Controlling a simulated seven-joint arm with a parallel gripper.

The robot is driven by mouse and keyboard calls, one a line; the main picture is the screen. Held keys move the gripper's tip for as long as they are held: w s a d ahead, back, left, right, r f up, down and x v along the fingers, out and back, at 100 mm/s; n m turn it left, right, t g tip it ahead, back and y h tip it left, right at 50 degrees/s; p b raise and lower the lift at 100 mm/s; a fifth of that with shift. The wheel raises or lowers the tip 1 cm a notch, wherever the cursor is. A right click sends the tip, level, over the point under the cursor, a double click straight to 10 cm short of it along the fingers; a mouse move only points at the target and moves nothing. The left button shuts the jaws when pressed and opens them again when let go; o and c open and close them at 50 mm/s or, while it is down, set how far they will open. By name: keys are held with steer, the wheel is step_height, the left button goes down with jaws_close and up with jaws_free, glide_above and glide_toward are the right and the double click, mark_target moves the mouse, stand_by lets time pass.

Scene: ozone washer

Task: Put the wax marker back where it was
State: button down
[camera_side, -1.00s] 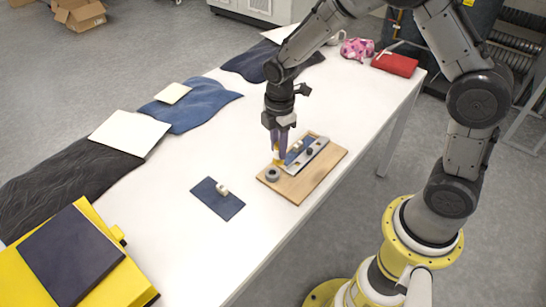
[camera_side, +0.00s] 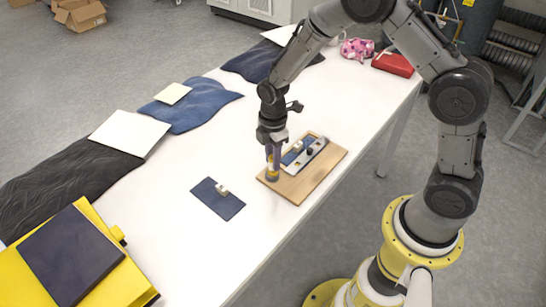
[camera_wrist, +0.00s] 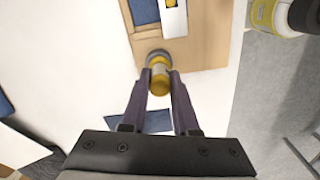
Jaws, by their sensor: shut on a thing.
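The wax marker (camera_wrist: 159,82) is a short yellow cylinder with a pale band. My gripper (camera_wrist: 158,88) is shut on it, one purple finger on each side. In the side view my gripper (camera_side: 272,168) points down over the near left corner of the wooden board (camera_side: 312,183). The grey ring-shaped holder (camera_wrist: 150,55) sits at that corner, and the marker's far end lines up with it. I cannot tell how deep the marker sits in the ring. In the side view the fingers mostly hide the marker and the ring.
A metal straightedge with a black knob (camera_side: 310,152) and blue cloth lie on the board. A dark blue cloth patch (camera_side: 217,200) with a small pale block (camera_side: 222,189) lies to the left. The white table (camera_side: 180,240) is clear in front.

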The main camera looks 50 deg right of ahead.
steer(key=c, duration=0.7)
jaws_free()
steer(key=shift+f, duration=0.1)
steer(key=s+d+r+m+t, duration=0.1)
steer(key=s+r+m, duration=0.15)
steer(key=r, duration=0.75)
steer(key=s+r+m+t, duration=0.1)
steer(key=s+r+m, duration=0.15)
steer(key=r, duration=0.75)
steer(key=s+r+m+t, duration=0.1)
steer(key=s+m, duration=0.2)
steer(key=s, duration=0.3)
steer(key=s+d+r+m+t, duration=0.1)
steer(key=s+r+m, duration=0.1)
steer(key=s, duration=0.4)
steer(key=s+r+m+t, duration=0.1)
steer(key=s+r+m, duration=0.1)
steer(key=s+m, duration=0.3)
steer(key=shift+s+d+r+t, duration=0.1)
steer(key=shift+s+d+t, duration=0.05)
steer(key=shift+s, duration=0.25)
steer(key=shift+s+d+r+t, duration=0.1)
steer(key=shift+s+t, duration=0.05)
steer(key=shift+s, duration=0.25)
